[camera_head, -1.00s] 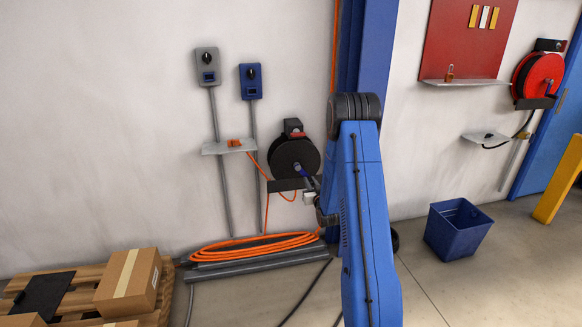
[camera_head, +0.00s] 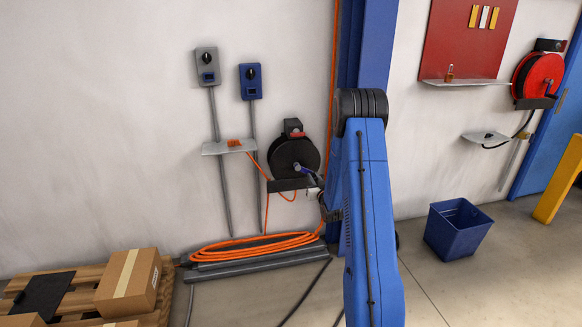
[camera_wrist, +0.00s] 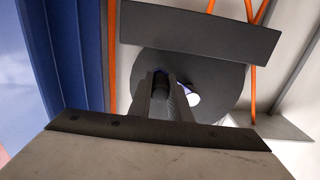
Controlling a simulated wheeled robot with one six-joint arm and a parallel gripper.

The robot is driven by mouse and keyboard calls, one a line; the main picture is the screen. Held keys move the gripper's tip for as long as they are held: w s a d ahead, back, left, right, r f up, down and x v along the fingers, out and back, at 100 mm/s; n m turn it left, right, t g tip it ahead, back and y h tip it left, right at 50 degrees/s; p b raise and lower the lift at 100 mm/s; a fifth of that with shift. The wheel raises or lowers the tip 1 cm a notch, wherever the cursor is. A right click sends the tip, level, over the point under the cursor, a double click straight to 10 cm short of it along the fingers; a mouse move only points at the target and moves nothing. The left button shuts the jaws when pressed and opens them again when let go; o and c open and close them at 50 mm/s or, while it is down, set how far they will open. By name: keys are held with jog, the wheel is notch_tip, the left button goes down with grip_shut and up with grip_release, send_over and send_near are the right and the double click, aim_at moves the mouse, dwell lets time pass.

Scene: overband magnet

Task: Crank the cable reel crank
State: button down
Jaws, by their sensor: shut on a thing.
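The black cable reel (camera_head: 288,154) hangs on the wall left of the blue column, with a dark bracket below it. Its crank (camera_head: 299,168) is a short arm with a blue handle on the reel's front. My gripper (camera_head: 314,181) reaches the handle from the lower right and is small and partly hidden by my arm in the head view. In the wrist view my gripper (camera_wrist: 165,92) is shut on the crank handle (camera_wrist: 187,89), of which a sliver of blue and a pale end show. The reel disc (camera_wrist: 228,84) lies behind the fingers.
A blue column (camera_head: 366,55) stands right of the reel. An orange cable coil (camera_head: 255,247) lies on grey rails below. A small shelf (camera_head: 228,147) and two switch boxes are to the left. A blue bin (camera_head: 456,228) and a red reel (camera_head: 540,75) are farther right.

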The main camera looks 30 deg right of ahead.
jog(key=shift+r, duration=0.1)
jog(key=shift+s+d+r, duration=0.1)
jog(key=shift+d+r, duration=0.1)
jog(key=shift+r, duration=0.4)
jog(key=shift+d+r, duration=0.15)
jog(key=shift+r, duration=0.55)
jog(key=shift+r, duration=1.15)
